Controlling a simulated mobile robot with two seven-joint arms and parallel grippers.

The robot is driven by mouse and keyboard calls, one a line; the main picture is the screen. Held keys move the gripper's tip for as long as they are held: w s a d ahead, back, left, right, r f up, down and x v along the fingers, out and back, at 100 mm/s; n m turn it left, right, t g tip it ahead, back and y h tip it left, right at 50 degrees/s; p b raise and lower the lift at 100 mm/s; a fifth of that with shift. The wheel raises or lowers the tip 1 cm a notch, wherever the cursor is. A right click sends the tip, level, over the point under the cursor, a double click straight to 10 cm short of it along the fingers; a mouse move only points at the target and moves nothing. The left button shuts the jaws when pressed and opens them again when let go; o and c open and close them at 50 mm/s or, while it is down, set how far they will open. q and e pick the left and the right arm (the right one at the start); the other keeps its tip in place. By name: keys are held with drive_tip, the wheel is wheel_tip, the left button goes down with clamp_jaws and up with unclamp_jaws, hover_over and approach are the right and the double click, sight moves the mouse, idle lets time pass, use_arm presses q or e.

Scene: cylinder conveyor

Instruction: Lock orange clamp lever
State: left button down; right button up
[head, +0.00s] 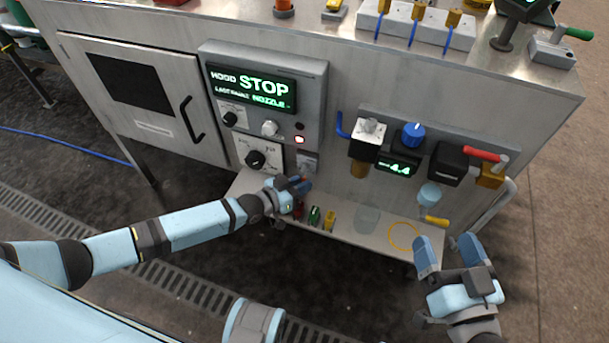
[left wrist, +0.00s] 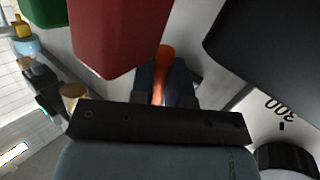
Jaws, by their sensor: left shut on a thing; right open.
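The orange clamp lever (left wrist: 166,62) shows in the left wrist view between the fingers of my left gripper (left wrist: 168,85), which is shut on it. In the head view my left gripper (head: 301,187) is at the cabinet front, just below a small grey block (head: 307,163) and above the lower shelf. Its fingers hide most of the lever there. Whether the lever is locked cannot be told. My right gripper (head: 448,247) is open and empty, in front of the shelf's right end.
A control panel reading STOP (head: 251,88) sits above. Red (head: 298,211), green (head: 315,215) and yellow (head: 330,220) items stand on the shelf (head: 345,243) close to my left gripper. A yellow ring (head: 390,237) lies farther right. A red-handled valve (head: 484,155) is at right.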

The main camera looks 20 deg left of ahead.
use_arm(q)
drive_tip(key=shift+a+m+g+y+p, duration=0.4)
drive_tip(key=shift+m+p, duration=0.3)
drive_tip(key=shift+p, duration=0.45)
use_arm(e)
wheel_tip(320, 180, down, 7)
drive_tip(key=s+d+g+h, duration=0.1)
drive_tip(key=d+g+h, duration=0.1)
drive_tip(key=d+g, duration=0.1)
drive_tip(key=shift+s+r+h, duration=0.2)
drive_tip(key=shift+h, duration=0.1)
use_arm(q)
drive_tip(key=c, duration=1.4)
unclamp_jaws()
drive_tip(key=p+v, duration=0.3)
drive_tip(key=v, duration=1)
drive_tip(key=shift+s+a, duration=0.15)
drive_tip(key=shift+s, duration=0.25)
use_arm(e)
drive_tip(key=shift+s+d+f+g+h, duration=0.5)
drive_tip(key=shift+s+d+f+g, duration=0.15)
drive_tip(key=shift+f+g, duration=0.2)
use_arm(q)
drive_tip(key=shift+r, duration=0.1)
